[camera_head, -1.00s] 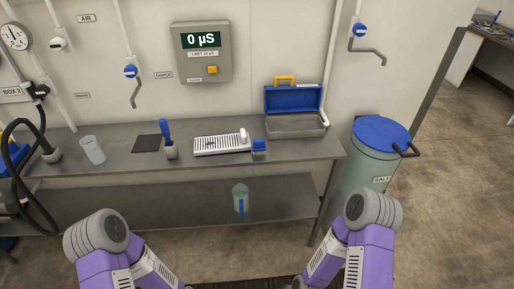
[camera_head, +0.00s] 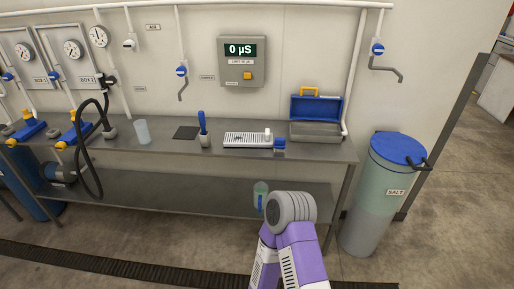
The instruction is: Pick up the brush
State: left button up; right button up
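A small blue block with a paler underside (camera_head: 279,145), which looks like a brush, sits at the front edge of the steel bench (camera_head: 225,152), just right of the white slotted tray. A blue-handled tool (camera_head: 202,122) stands upright in a small grey holder (camera_head: 205,140) left of that tray; its lower end is hidden, so I cannot tell if it is a brush too. Neither of my grippers is in view. Only one purple arm of mine shows at the bottom, below the bench's right part.
The white tray (camera_head: 246,139) holds a small white item. An open blue toolbox (camera_head: 316,127) stands behind right. A clear beaker (camera_head: 142,132) and dark mat (camera_head: 186,132) are left. A green jug (camera_head: 260,190) is on the lower shelf (camera_head: 180,194). A salt bin (camera_head: 375,205) stands right.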

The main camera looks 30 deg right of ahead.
aim_at(278, 143)
jog(key=u, duration=0.2)
jog(key=i, duration=1.05)
jog(key=z, duration=0.2)
